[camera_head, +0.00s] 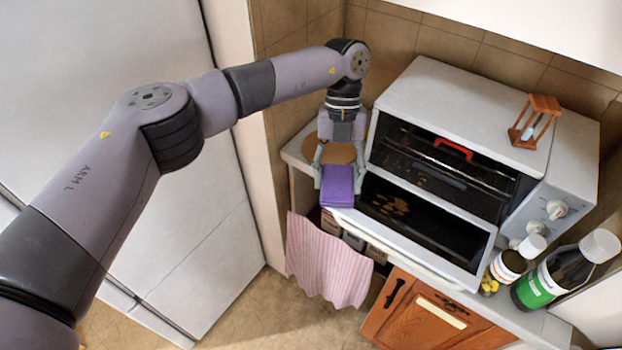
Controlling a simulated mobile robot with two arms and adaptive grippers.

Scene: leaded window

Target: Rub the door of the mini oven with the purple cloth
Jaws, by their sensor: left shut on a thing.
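The mini oven (460,98) stands on the counter with its door (425,225) hanging open toward the front. The inner side of the door is dark, with brown stains (388,204) on it. My left gripper (338,180) points down and is shut on the purple cloth (338,188), a folded pad. The cloth is at the left end of the open door, beside or over its corner; I cannot tell whether they touch. My right gripper is out of view.
An hourglass (535,121) stands on top of the oven. A green-labelled bottle (552,278) and a smaller white-capped bottle (508,265) stand right of the door. A pink striped towel (325,262) hangs below the cloth. A round wooden board (336,153) lies behind the gripper.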

